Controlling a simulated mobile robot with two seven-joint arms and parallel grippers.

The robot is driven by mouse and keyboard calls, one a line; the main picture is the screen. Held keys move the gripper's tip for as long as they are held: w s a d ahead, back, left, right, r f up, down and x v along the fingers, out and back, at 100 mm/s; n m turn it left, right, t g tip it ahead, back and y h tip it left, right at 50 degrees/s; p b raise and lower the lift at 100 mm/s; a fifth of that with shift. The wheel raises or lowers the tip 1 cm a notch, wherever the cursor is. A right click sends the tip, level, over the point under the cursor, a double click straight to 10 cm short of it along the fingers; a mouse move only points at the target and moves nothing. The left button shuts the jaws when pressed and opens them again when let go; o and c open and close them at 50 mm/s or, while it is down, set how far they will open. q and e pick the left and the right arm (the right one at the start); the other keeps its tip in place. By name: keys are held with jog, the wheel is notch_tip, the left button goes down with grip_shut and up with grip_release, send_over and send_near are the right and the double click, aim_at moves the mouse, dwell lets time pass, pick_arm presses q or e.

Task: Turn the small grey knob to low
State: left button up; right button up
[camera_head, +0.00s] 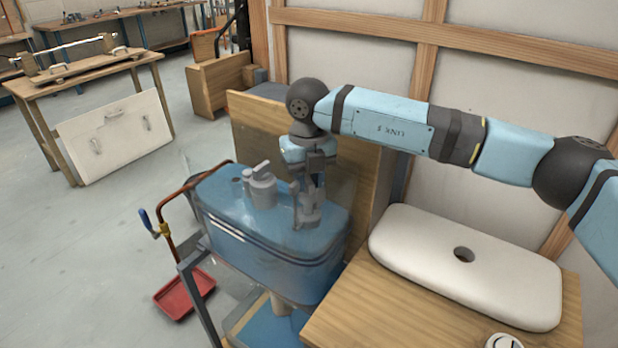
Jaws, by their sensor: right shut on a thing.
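A translucent blue tank (270,245) stands at the middle of the view. On its lid is a grey fitting (262,190) with a lever-like top. My right gripper (307,216) comes down from above onto the right part of the lid, to the right of this fitting. It is shut on a small grey part at the lid, which I take for the small grey knob. The fingers hide most of it, so its setting cannot be read. My left gripper is out of view.
A white basin (465,265) lies on a wooden counter (390,310) at the right. A wooden panel (265,130) stands behind the tank. A copper pipe with a blue-handled valve (152,224) is at its left, above a red tray (184,292). Open floor lies further left.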

jog(key=shift+w+r, duration=0.1)
jog(key=shift+w, duration=0.05)
jog(key=o, duration=0.7)
jog(key=shift+c, duration=0.2)
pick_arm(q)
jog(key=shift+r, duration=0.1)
